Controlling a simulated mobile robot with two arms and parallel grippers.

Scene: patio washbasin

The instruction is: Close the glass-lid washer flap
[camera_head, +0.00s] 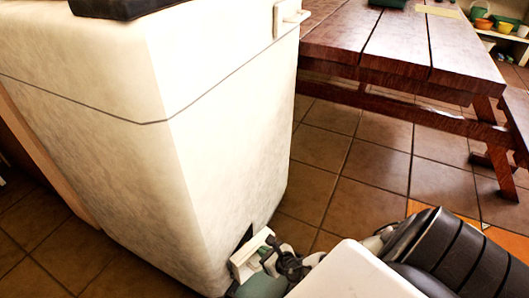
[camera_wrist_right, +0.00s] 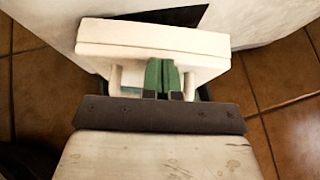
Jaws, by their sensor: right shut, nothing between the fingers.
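The washer (camera_head: 215,140) is a large off-white box at the left and centre of the head view. Its flap (camera_head: 250,248) is a small off-white panel low on the washer near the floor. It stands out from the body, with a dark opening (camera_head: 246,237) behind it. In the right wrist view the flap (camera_wrist_right: 150,38) spans the middle, with the dark opening (camera_wrist_right: 165,16) beyond it. My right gripper (camera_head: 272,260) is at the flap; its green fingers (camera_wrist_right: 163,76) are together and empty, right at the flap's near side. Contact is unclear. My left gripper is not seen.
A wooden picnic table (camera_head: 390,45) with a bench beam (camera_head: 400,100) stands to the right of the washer. Tiled floor (camera_head: 350,170) is clear between them. A shelf with several pots (camera_head: 495,25) is at the far right. A dark object (camera_head: 115,7) lies on the washer's top.

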